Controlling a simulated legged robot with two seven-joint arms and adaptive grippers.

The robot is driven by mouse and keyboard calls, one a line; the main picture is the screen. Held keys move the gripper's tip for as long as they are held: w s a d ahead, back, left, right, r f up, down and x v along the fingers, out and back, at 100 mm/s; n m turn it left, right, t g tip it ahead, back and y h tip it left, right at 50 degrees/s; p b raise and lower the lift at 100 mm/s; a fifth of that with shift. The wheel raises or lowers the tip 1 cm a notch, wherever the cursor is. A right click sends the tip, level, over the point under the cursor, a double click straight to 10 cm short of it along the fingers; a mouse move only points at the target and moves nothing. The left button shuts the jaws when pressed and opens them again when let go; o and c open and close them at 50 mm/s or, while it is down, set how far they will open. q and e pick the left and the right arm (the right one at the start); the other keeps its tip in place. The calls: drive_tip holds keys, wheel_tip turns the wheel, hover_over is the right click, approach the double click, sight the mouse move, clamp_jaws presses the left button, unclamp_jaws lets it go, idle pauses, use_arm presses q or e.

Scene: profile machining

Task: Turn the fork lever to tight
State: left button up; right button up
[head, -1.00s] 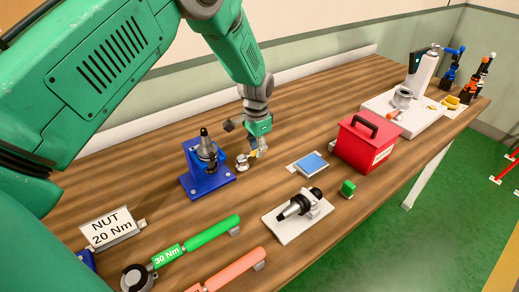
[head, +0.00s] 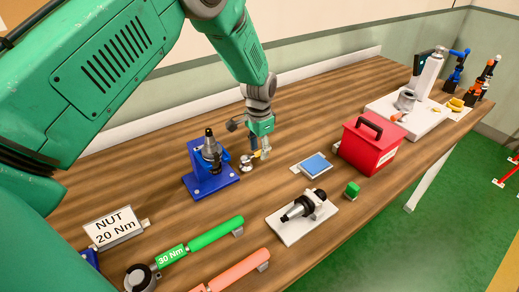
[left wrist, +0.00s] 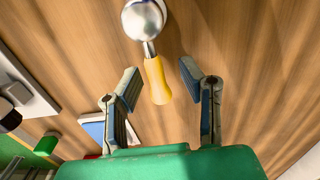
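A small lever with a yellow handle (left wrist: 157,82) and a rounded silver metal end (left wrist: 144,18) is on the wooden bench. In the head view its silver end (head: 246,163) is just right of the blue fixture (head: 211,182), which holds a dark, tapered tool holder (head: 211,149) upright. My left gripper (head: 261,148) points down over the handle. In the left wrist view the two fingers of this gripper (left wrist: 160,68) are apart, with the yellow handle showing between them, touching neither. I cannot tell any tight marking. My right gripper is not in view.
A blue-screened device (head: 314,164), a red box (head: 370,146), a green block (head: 352,190) and a white plate (head: 321,215) with another tool holder are to the right. A green wrench (head: 215,233) and a sign (head: 113,227) are in front. Bench behind is clear.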

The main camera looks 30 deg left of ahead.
use_arm(q)
wheel_tip(320, 180, up, 12)
drive_tip(key=shift+f, duration=0.15)
idle(0.7)
